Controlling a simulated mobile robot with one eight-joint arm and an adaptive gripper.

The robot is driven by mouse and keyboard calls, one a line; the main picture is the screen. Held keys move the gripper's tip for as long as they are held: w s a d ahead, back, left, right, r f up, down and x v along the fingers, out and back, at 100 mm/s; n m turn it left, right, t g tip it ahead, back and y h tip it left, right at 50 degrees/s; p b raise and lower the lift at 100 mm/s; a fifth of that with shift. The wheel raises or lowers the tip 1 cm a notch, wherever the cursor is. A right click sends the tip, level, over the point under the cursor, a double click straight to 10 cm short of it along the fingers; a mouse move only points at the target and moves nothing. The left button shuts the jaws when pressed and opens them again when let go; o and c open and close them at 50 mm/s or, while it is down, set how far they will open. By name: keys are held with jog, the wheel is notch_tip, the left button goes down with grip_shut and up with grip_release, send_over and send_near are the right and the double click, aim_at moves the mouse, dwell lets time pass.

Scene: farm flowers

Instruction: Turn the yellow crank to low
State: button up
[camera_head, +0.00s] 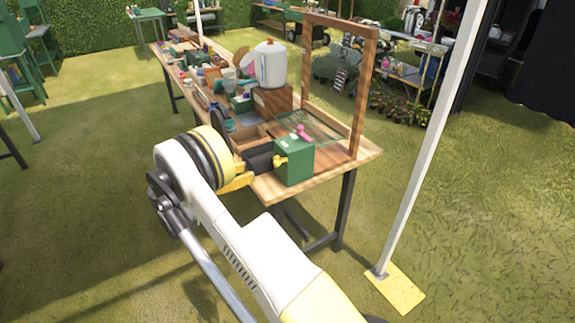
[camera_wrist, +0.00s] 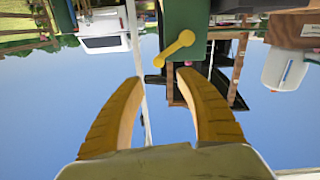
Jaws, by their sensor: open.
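The yellow crank (camera_head: 279,161) is on the side of a green box (camera_head: 296,166) at the near end of the wooden table. In the wrist view, which looks upside down, the crank (camera_wrist: 176,48) is a short slanted bar with rounded ends on the green box (camera_wrist: 185,14). My gripper (camera_wrist: 161,80) is open and empty, its two yellow fingers apart, with the crank just beyond the tips and nearer the right finger. They appear apart from the crank. In the head view my arm's end hides much of the gripper.
A pink object (camera_head: 304,132) shows above the green box. A wooden frame (camera_head: 365,95) stands behind it, and a white dispenser (camera_head: 271,64) sits on a wooden block. The table (camera_head: 335,176) is cluttered toward its far end. A white pole (camera_head: 413,170) stands to the right.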

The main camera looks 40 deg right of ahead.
aim_at(276, 164)
jog(key=b+x, duration=0.3)
jog(key=x, duration=0.7)
jog(key=shift+s+d+f, duration=0.15)
jog(key=shift+s+d, duration=0.1)
jog(key=shift+d, duration=0.1)
grip_shut()
